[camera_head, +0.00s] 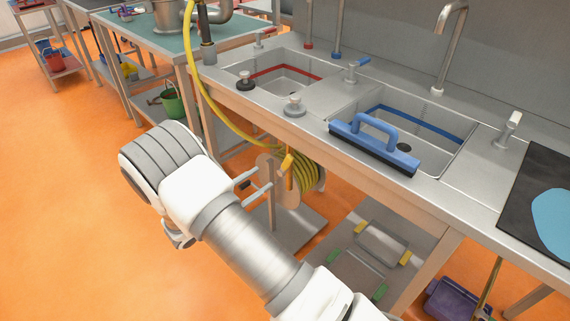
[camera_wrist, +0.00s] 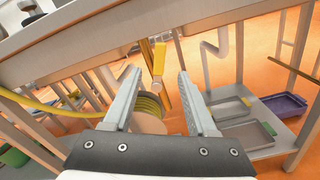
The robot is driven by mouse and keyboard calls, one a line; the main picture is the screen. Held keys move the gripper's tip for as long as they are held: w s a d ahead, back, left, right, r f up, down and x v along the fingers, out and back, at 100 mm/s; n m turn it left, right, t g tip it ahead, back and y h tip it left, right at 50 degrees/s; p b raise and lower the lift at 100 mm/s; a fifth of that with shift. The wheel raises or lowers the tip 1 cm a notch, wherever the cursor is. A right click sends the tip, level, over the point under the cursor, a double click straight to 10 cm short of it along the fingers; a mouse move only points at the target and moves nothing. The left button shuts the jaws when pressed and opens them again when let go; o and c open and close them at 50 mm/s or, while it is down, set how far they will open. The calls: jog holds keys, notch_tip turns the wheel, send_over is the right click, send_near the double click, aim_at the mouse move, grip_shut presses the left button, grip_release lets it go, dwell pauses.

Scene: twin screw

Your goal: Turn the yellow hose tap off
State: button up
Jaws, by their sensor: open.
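The yellow hose tap (camera_head: 286,164) has a yellow handle and stands beside the hose reel under the sink counter. In the wrist view the handle (camera_wrist: 159,58) points up, with a pale round end at its bottom. My gripper (camera_head: 264,178) is open and empty, its two fingers pointing at the tap. In the wrist view the handle shows between and beyond the fingertips (camera_wrist: 159,76); I see no contact. The coiled yellow hose (camera_head: 312,172) hangs on the reel, partly behind the tap. Part of the reel is hidden by my fingers in the wrist view.
The steel counter (camera_head: 385,186) overhangs the reel, its front edge close above my gripper. A blue squeegee (camera_head: 374,146) lies across the right sink. A lower shelf (camera_head: 348,262) holds trays (camera_wrist: 223,110). A loose yellow hose run (camera_head: 219,112) crosses the counter front. Orange floor at left is clear.

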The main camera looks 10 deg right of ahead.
aim_at(287, 161)
jog(key=b+x, duration=0.1)
jog(key=x, duration=0.9)
jog(key=shift+w+d, duration=0.2)
jog(key=shift+d, duration=0.05)
grip_shut()
dwell(0.9)
